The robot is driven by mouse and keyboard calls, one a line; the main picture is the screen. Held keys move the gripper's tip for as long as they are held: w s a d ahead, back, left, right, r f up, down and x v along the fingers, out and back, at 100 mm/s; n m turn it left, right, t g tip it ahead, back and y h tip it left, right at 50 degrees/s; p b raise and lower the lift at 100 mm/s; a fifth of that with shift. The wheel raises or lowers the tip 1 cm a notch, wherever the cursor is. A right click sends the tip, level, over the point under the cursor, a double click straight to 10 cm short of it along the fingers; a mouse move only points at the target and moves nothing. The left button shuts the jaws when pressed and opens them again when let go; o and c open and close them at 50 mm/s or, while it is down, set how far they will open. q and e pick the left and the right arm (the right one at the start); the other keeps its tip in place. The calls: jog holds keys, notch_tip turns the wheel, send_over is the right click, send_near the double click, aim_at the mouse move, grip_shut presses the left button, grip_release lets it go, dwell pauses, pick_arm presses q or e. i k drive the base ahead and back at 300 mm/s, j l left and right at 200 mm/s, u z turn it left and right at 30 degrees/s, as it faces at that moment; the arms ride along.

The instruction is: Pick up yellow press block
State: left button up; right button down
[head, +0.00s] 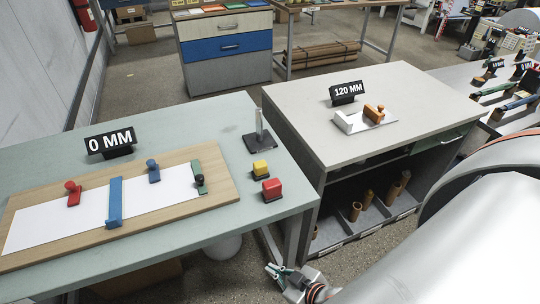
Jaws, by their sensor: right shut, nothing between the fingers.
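The yellow press block (260,168) sits on a dark base on the green table (225,220), near its right edge. A similar red block (272,187) stands just in front of it, close by but apart. My right gripper (272,268) is low at the bottom centre, past the table's right edge and well short of the yellow block. It looks shut and holds nothing. My left gripper is out of view.
A wooden board (225,185) with white paper and several coloured tools fills the table's left. A metal stand (258,140) rises behind the yellow block. A second table (400,95) with a wooden-handled tool stands to the right. A gap separates the tables.

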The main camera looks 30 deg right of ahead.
aim_at(260, 171)
jog(key=z, duration=0.9)
